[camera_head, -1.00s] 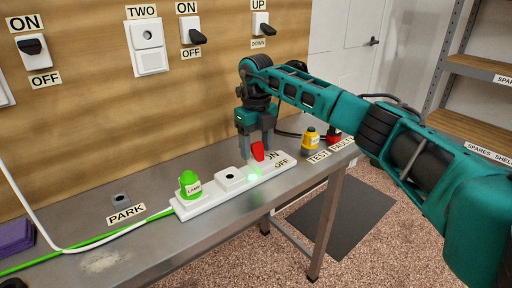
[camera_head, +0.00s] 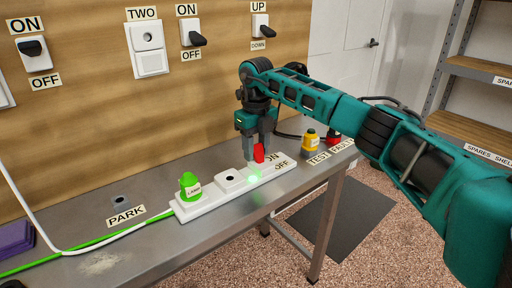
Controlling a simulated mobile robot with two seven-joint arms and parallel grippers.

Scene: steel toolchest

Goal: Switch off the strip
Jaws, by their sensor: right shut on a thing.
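The white power strip (camera_head: 205,206) lies on the steel bench. A green plug labelled LAMP (camera_head: 189,187) sits in its left socket, and the middle socket (camera_head: 231,178) is empty. A green light (camera_head: 254,180) glows on the strip. The red rocker switch (camera_head: 259,153) is near the strip's right end, beside ON and OFF labels (camera_head: 281,163). My right gripper (camera_head: 260,152) points down and is shut on the red switch, partly hiding it. My left gripper is not in view.
Yellow (camera_head: 311,142) and red (camera_head: 334,135) plugs stand right of the strip, by TEST and FAULT labels. A PARK label (camera_head: 126,215) and small socket are left. Wall switches (camera_head: 34,54) line the wooden board. A purple block (camera_head: 15,238) lies far left.

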